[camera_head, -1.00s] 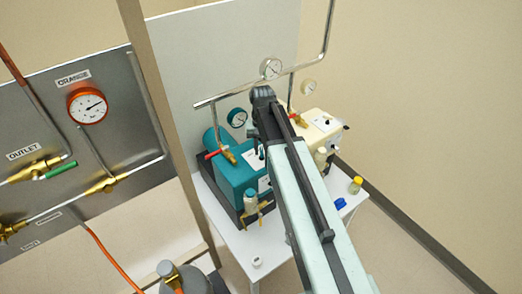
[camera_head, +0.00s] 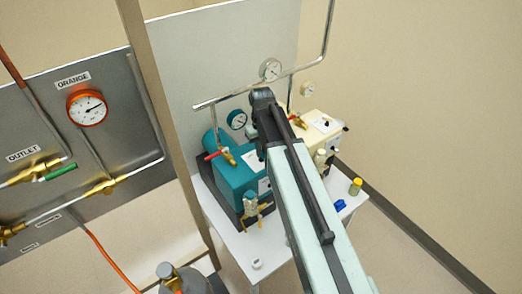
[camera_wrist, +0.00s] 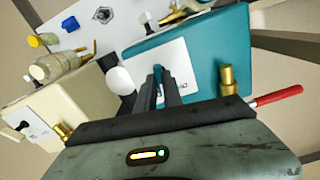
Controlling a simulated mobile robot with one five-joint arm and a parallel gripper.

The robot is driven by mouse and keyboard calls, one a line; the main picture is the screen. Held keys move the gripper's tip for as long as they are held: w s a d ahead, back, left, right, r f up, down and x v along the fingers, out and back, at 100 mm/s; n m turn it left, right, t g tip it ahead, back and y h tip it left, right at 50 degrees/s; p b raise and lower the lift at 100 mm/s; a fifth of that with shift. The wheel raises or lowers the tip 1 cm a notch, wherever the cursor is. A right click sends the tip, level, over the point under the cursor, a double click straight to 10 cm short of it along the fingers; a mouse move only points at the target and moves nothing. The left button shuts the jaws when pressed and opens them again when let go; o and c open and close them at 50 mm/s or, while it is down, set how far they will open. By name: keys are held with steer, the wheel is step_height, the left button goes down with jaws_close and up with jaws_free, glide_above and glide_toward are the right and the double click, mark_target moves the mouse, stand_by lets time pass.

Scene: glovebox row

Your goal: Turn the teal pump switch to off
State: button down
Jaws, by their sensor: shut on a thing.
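The teal pump (camera_head: 235,178) stands on a white table in the head view, left of my arm. In the wrist view the teal pump (camera_wrist: 205,40) fills the upper right, with a white label plate (camera_wrist: 180,57) on its face. My gripper (camera_wrist: 164,82) reaches over this plate. In the head view my arm hides the switch and the fingers.
A cream pump (camera_head: 321,128) stands right of the teal one. A red-handled brass valve (camera_head: 222,153) and a gauge (camera_head: 237,119) are by the teal pump. A steel pipe (camera_head: 250,88) runs above. Small bottles and caps sit on the white table (camera_head: 240,243).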

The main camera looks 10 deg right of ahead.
steer(key=shift+n, duration=0.9)
steer(key=c, duration=1.5)
jaws_free()
steer(key=shift+r, duration=0.1)
step_height(320, 180, up, 8)
steer(key=p, duration=0.8)
steer(key=shift+f, duration=0.2)
